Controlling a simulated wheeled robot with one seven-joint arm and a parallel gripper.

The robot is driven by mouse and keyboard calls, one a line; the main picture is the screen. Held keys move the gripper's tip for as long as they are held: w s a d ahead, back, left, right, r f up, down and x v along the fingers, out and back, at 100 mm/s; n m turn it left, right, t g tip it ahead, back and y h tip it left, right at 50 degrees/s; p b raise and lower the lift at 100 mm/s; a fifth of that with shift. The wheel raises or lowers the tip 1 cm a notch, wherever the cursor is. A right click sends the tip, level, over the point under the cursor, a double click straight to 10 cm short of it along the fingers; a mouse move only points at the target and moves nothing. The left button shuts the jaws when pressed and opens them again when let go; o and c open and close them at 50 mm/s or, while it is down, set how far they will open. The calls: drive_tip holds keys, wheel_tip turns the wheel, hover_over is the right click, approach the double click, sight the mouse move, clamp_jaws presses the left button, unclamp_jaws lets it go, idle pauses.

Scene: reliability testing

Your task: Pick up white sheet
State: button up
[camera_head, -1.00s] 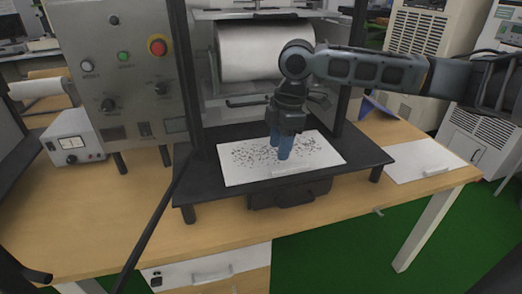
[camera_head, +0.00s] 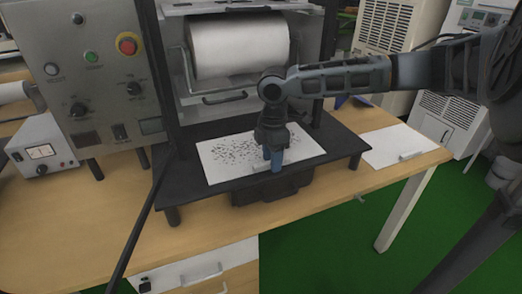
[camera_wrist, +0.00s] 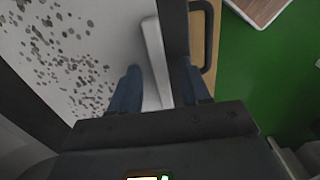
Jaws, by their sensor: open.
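A white sheet (camera_head: 222,172) with scattered black specks lies flat on a black platform (camera_head: 345,148). The sheet also fills the left of the wrist view (camera_wrist: 95,45). A white bar handle (camera_wrist: 152,45) stands along its front edge, mostly hidden behind my gripper in the head view. My gripper (camera_head: 275,164) points down at the sheet's front edge. In the wrist view my gripper (camera_wrist: 160,66) is open, with one blue finger over the sheet side and the other on the platform-edge side. The handle shows between the fingers; contact cannot be told.
A second white sheet with a handle (camera_head: 385,152) lies on the wooden table (camera_head: 335,197) at right. Behind the platform is a frame with a large white roller (camera_head: 238,45). A control box (camera_head: 85,75) stands at left. A black rod (camera_head: 140,225) crosses the left foreground.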

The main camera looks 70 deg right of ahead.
drive_tip(key=shift+c, duration=0.3)
clamp_jaws()
idle(0.3)
